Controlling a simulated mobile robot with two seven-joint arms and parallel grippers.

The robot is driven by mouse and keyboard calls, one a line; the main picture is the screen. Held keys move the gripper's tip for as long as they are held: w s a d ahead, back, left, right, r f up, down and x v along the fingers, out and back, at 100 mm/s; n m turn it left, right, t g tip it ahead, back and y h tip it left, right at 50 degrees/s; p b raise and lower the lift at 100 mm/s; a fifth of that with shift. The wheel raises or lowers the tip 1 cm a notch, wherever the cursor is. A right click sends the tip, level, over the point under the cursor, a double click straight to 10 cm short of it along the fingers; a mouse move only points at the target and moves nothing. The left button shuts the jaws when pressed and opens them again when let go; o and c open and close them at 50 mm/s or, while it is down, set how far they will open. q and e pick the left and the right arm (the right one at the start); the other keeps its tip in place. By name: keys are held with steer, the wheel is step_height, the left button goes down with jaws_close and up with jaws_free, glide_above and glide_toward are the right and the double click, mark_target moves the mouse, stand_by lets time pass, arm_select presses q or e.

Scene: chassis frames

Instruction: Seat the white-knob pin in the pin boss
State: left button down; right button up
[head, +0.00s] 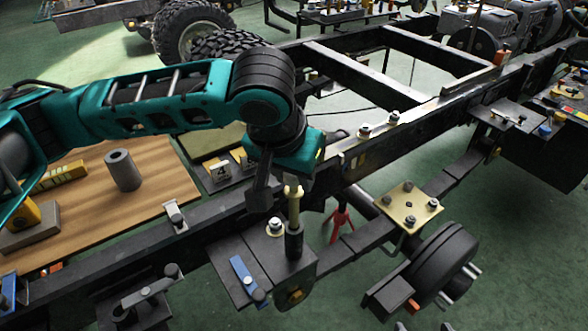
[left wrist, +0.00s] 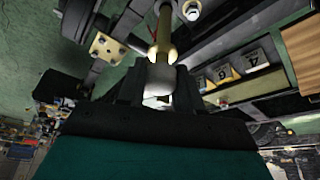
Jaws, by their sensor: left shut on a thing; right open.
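My left gripper (head: 285,195) points down over the chassis rail, its dark fingers shut on the white-knob pin (head: 293,212). The dark upright cylinder of the pin boss (head: 294,243) stands on a dark bracket plate, directly below the cream shaft in the head view. I cannot tell how deep the pin's lower end sits in it. My right gripper is not in view.
A white-topped bolt (head: 275,227) and a blue lever (head: 244,274) are close to the boss. A tan plate with bolts (head: 408,205) and a wheel hub (head: 440,268) lie to the right. A wooden board (head: 75,215) with a grey cylinder (head: 122,170) is left.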

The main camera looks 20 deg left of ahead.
mark_target(292, 193)
arm_select(q)
steer(key=shift+f, duration=1.25)
stand_by(0.7)
steer(key=shift+f+b, duration=0.45)
steer(key=shift+f, duration=2.5)
stand_by(0.7)
steer(key=c, duration=0.7)
jaws_free()
steer(key=shift+o, duration=0.2)
steer(key=shift+r, duration=0.1)
steer(key=shift+r+p, duration=1.4)
steer(key=shift+p, duration=1.1)
